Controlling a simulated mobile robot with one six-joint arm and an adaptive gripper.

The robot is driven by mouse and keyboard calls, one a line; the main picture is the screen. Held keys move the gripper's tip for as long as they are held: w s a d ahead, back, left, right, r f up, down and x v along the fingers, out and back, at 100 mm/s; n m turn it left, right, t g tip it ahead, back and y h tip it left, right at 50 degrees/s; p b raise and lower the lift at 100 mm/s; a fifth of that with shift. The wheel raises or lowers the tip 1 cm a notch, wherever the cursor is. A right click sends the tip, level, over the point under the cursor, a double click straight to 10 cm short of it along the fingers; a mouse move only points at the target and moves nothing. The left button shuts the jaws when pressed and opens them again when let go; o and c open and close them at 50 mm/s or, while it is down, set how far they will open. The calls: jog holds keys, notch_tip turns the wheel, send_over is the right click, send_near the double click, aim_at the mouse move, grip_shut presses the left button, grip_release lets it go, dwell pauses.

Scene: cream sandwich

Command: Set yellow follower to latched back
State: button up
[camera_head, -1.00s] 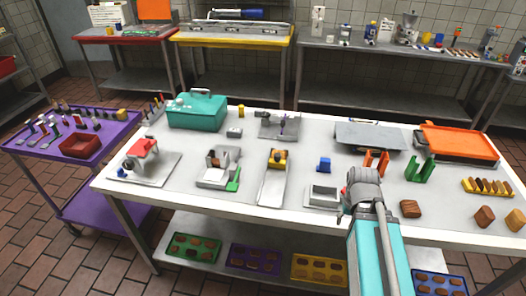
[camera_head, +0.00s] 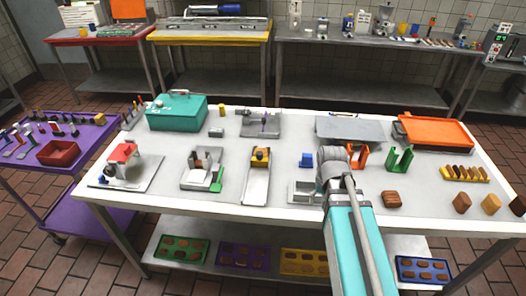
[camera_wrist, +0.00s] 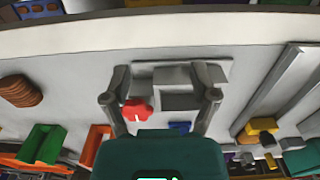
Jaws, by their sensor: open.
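The yellow follower (camera_head: 260,157) sits at the far end of a pale grey channel fixture (camera_head: 257,185) near the table's middle. In the wrist view, the follower (camera_wrist: 262,125) is at the right, outside the fingers, on its long grey rail. Its small parts are too small to tell whether it is latched. My gripper (camera_wrist: 165,92) is open and empty, with its fingers spread above a different grey fixture (camera_wrist: 178,75) with a red knob (camera_wrist: 137,110). In the head view, my arm partly hides that fixture (camera_head: 299,191), and my fingertips cannot be made out.
A blue block (camera_head: 306,160) and orange (camera_head: 358,157) and green (camera_head: 400,158) brackets stand near my arm. Left of the channel is a grey fixture with a green piece (camera_head: 217,181). A teal toolbox (camera_head: 177,112) stands at the back left. Bare table lies between the fixtures.

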jog(key=w+a+r+m+p, duration=0.1)
jog(key=w+a+r+p, duration=0.55)
jog(key=w+a, duration=0.5)
notch_tip(320, 180, up, 6)
jog(key=m+p, duration=0.1)
jog(key=p, duration=0.4)
send_over(260, 153)
jog(key=shift+w+a+r, duration=0.1)
jog(key=shift+w, duration=0.05)
notch_tip(260, 153, down, 14)
jog(key=b, duration=1.3)
jog(key=shift+r, duration=0.1)
jog(key=shift+b, duration=0.3)
